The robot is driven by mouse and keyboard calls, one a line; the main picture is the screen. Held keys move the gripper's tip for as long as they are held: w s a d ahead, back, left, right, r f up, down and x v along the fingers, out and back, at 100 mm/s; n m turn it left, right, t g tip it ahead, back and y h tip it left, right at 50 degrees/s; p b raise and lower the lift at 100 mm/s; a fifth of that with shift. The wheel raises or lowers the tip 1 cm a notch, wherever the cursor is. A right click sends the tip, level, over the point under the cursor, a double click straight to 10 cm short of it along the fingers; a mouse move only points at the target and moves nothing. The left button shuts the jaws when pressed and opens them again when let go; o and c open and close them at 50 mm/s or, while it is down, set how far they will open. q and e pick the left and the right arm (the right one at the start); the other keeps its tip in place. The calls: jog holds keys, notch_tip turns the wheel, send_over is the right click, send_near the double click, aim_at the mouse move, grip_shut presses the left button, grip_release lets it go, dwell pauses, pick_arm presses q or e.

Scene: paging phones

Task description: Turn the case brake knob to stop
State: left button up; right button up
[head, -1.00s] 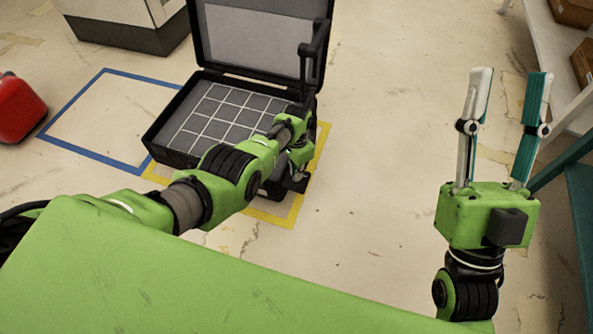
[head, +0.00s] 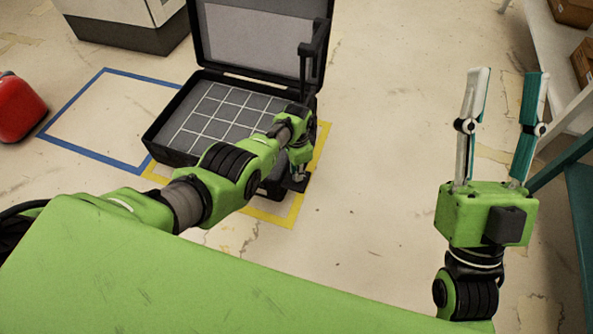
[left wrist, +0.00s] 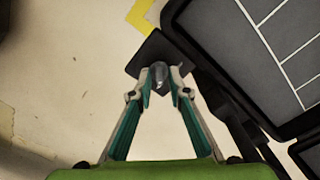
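The open black case (head: 153,139) stands on the floor with its lid up at the back. The case brake knob (left wrist: 158,75) is a small grey knob on a dark square plate (left wrist: 146,54) beside the case; it shows in the left wrist view. My left gripper (left wrist: 160,71) has its fingertips on both sides of the knob and looks shut on it. In the head view my left gripper (head: 298,178) is low at the case's right front corner and hides the knob. My right gripper (head: 509,72) is open and empty, raised at the right, well apart from the case.
Blue floor tape (head: 70,99) marks an empty area left of the case, and yellow tape (head: 270,216) runs around the case. A red object (head: 18,108) lies at the far left. A shelf with boxes (head: 575,12) stands at the right. The middle floor is clear.

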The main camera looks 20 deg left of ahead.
dwell(0.4)
pick_arm(q)
notch_tip(320, 180, up, 12)
dwell(0.7)
dwell(0.5)
